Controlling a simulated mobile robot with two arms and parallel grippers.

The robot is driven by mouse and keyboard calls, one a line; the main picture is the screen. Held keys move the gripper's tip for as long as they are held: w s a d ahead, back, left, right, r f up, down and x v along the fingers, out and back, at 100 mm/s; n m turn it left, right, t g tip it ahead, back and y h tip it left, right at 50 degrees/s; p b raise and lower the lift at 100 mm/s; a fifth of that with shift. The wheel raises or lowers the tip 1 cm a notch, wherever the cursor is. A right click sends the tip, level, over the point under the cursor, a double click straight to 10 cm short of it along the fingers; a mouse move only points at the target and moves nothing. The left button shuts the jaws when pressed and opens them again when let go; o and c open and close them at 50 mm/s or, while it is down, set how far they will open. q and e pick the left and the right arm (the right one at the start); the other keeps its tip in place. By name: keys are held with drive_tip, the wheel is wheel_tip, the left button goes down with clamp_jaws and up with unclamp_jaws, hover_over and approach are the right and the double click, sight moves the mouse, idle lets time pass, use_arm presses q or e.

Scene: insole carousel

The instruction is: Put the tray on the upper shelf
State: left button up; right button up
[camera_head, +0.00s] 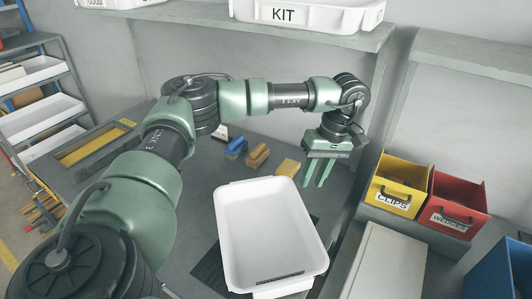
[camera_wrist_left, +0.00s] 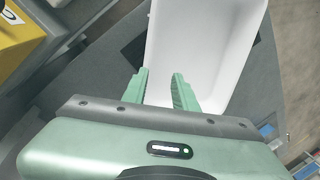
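The empty white tray (camera_head: 262,215) lies on the grey table, with its long side running away from me. It also shows in the left wrist view (camera_wrist_left: 205,40), beyond the fingertips. My left gripper (camera_head: 319,183) hangs fingers down behind and to the right of the tray, apart from it. Its two green fingers also show in the left wrist view (camera_wrist_left: 160,80), spread with nothing between them. The upper shelf (camera_head: 213,14) runs along the wall at the top; a white tray labelled KIT (camera_head: 305,14) sits on it. My right gripper is out of view.
A yellow CLIPS bin (camera_head: 401,184) and a red WEDGES bin (camera_head: 455,205) stand to the right. Blue (camera_head: 236,147) and yellow (camera_head: 287,168) small blocks lie behind the tray. A rack with white trays (camera_head: 40,113) is at the far left.

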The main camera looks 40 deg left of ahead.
use_arm(q)
drive_tip(key=f, duration=0.1)
drive_tip(key=b, duration=0.7)
hover_over(303, 216)
drive_tip(key=w, duration=0.1)
drive_tip(key=w+d+x, duration=0.1)
drive_tip(key=x, duration=0.6)
drive_tip(key=shift+w+d+p+x, duration=0.15)
drive_tip(key=shift+p+x, duration=0.05)
drive_tip(key=shift+x, duration=1.1)
drive_tip(key=shift+w+d+p+x, duration=0.1)
drive_tip(key=shift+p+x, duration=0.1)
drive_tip(key=shift+x, duration=1.1)
drive_tip(key=shift+w+d+p+x, duration=0.15)
drive_tip(key=shift+p+x, duration=0.05)
drive_tip(key=shift+x, duration=1.1)
drive_tip(key=shift+f, duration=0.15)
clamp_jaws()
